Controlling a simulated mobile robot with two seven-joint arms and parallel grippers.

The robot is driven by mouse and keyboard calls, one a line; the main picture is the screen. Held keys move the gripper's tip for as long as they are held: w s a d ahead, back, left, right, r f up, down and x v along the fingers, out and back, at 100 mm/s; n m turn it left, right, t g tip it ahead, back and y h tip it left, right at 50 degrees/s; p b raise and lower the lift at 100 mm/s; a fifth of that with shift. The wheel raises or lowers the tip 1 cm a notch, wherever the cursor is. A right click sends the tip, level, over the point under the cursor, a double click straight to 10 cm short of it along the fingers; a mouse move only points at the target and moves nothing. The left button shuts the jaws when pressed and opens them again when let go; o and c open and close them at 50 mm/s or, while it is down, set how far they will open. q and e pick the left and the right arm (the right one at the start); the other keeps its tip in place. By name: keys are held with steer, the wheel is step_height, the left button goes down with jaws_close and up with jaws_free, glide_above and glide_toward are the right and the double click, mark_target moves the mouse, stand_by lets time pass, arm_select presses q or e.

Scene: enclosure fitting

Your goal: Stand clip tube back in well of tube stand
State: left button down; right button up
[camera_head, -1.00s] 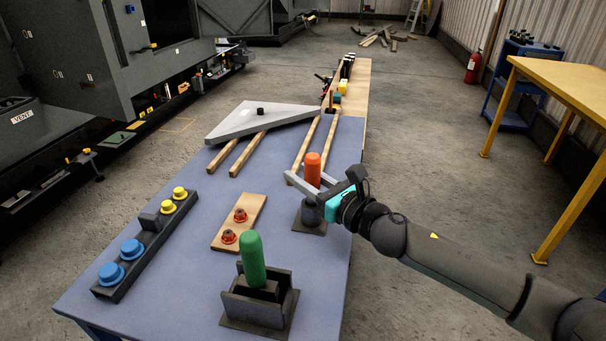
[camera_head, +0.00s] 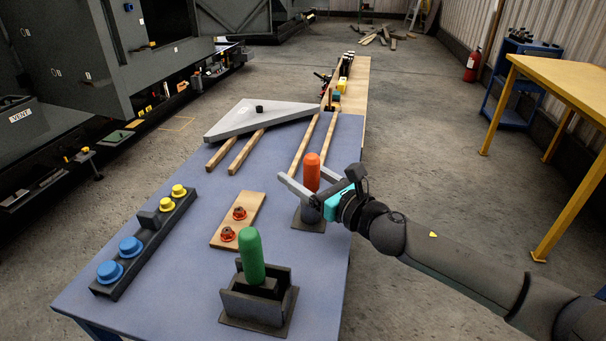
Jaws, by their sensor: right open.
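An orange round-topped tube (camera_head: 312,172) stands upright in a dark round holder on a square base (camera_head: 308,225) near the table's right edge. My right gripper (camera_head: 303,174) is open at the orange tube, with one finger on its near side and the other partly hidden behind it. I cannot tell whether the fingers touch it. A green round-topped tube (camera_head: 252,256) stands upright in a dark box-shaped stand (camera_head: 257,307) at the table's front. Which of the two is the clip tube, I cannot tell. My left gripper is not in view.
A wooden board with two red knobs (camera_head: 239,213) lies between the tubes and a dark bar with blue and yellow knobs (camera_head: 143,243). Wooden rails (camera_head: 236,154) and a grey angled plate (camera_head: 262,119) lie farther back. The blue tabletop (camera_head: 190,285) is bare at front left.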

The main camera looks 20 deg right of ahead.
steer(key=shift+v, duration=0.95)
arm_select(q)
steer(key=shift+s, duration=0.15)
arm_select(e)
steer(key=v, duration=1.3)
steer(key=shift+s, duration=0.15)
